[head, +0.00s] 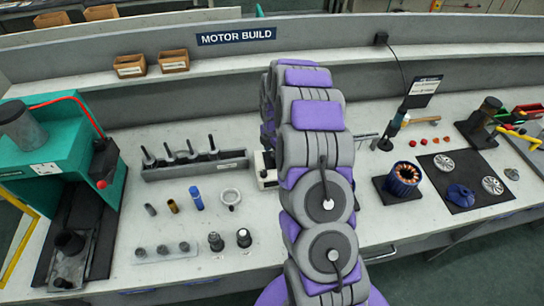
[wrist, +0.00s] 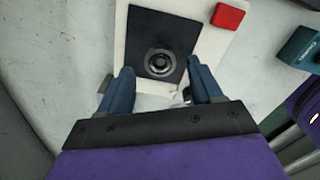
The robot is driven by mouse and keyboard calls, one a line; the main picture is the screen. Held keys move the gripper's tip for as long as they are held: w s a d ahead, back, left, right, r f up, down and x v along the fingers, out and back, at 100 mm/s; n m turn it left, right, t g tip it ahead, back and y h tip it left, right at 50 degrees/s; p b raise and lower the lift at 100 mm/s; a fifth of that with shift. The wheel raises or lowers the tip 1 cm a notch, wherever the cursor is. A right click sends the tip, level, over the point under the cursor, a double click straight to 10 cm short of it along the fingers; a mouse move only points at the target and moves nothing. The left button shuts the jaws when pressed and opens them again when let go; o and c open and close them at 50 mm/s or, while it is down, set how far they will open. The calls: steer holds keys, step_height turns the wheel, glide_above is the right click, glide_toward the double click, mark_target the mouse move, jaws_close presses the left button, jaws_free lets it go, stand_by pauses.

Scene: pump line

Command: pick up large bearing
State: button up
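In the wrist view a round metallic ring (wrist: 160,62) with a dark centre, which looks like a bearing, sits on a black square pad (wrist: 182,28) on a white base. My gripper (wrist: 159,76) is open, its two blue fingers apart on either side of the pad's near part, with nothing held between them. The ring lies just beyond the fingertips; the height gap cannot be told. In the head view my arm hides the gripper and most of a white device (head: 265,180).
A red block (wrist: 230,15) sits at the white base's corner. In the head view a dark rack (head: 195,166) stands left of my arm, a teal press (head: 60,150) far left, and a copper-wound stator (head: 404,178) to the right.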

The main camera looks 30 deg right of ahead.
steer(key=d, duration=0.2)
steer(key=shift+d+f, duration=0.2)
steer(key=shift+d, duration=0.1)
steer(key=shift+c, duration=2.2)
steer(key=a, duration=0.3)
steer(key=shift+a+r, duration=0.2)
steer(key=shift+a, duration=0.15)
steer(key=c, duration=0.4)
steer(key=shift+d, duration=0.8)
steer(key=shift+c, duration=0.7)
steer(key=shift+d, duration=0.25)
steer(key=shift+c, duration=0.7)
steer(key=shift+a+r, duration=0.1)
steer(key=shift+r, duration=0.4)
jaws_close()
steer(key=r, duration=0.2)
steer(key=p, duration=0.1)
steer(key=shift+s+a+r, duration=0.1)
steer(key=shift+a+r, duration=0.15)
steer(key=shift+r, duration=0.15)
steer(key=s+a+r+p, duration=0.1)
steer(key=s+a+p, duration=0.1)
steer(key=s, duration=1.3)
steer(key=shift+s+a, duration=0.3)
steer(key=shift+a, duration=0.2)
